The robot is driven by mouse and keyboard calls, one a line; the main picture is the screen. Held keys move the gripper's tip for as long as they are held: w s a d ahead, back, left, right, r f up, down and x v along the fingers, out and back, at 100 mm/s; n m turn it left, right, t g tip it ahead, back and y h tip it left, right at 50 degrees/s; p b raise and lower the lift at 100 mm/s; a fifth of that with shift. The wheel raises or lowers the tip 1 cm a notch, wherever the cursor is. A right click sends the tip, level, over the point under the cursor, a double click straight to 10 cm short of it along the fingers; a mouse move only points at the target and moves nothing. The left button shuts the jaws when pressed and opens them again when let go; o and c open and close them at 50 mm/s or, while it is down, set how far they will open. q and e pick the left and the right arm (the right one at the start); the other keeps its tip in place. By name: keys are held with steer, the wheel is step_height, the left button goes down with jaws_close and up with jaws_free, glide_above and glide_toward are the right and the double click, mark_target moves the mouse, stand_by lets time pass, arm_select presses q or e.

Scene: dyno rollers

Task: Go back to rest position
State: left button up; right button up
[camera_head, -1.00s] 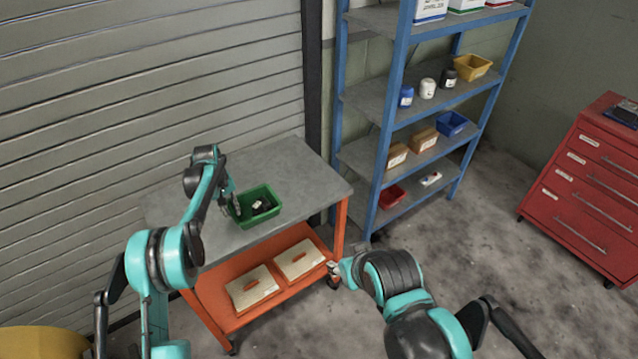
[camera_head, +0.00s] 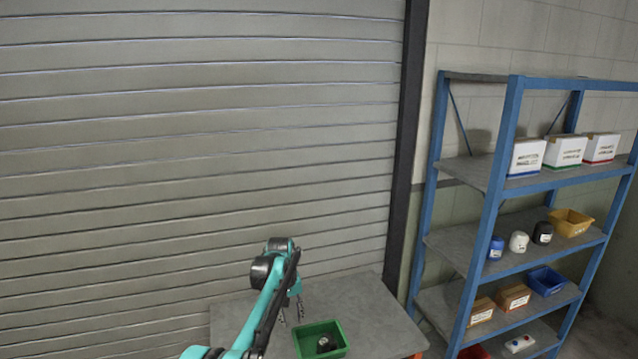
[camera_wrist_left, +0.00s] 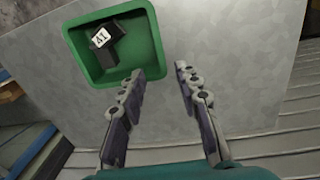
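My left gripper (camera_head: 291,312) is above the grey table, just left of the green bin. In the left wrist view its two fingers (camera_wrist_left: 160,85) are spread apart with nothing between them. The green bin (camera_head: 341,349) sits on the table and holds dark items; in the left wrist view the bin (camera_wrist_left: 155,40) contains black blocks (camera_wrist_left: 104,40), one with a white label. The fingers are beside the bin's edge; whether they touch it I cannot tell. My right gripper is outside both current views.
The grey table (camera_head: 375,310) has bare surface around the bin. A blue shelf rack (camera_head: 494,190) with boxes, jars and small bins stands to the right. A closed roller shutter (camera_head: 200,150) is behind the table.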

arm_select(q)
steer(key=s+a+r+m+t+b, duration=0.1)
steer(key=s+a+r+t, duration=0.15)
steer(key=s+r, duration=0.5)
steer(key=s+a+r+m+t+b, duration=0.1)
steer(key=s+a+r+b, duration=0.3)
steer(key=s, duration=0.6)
steer(key=s+a+f+t, duration=0.1)
steer(key=s+f, duration=0.1)
steer(key=s, duration=0.5)
steer(key=s+a+f+t, duration=0.1)
steer(key=s+f, duration=0.2)
steer(key=s, duration=0.4)
steer(key=s+a+f+m+t+y, duration=0.1)
steer(key=s+f, duration=0.2)
steer(key=s, duration=0.5)
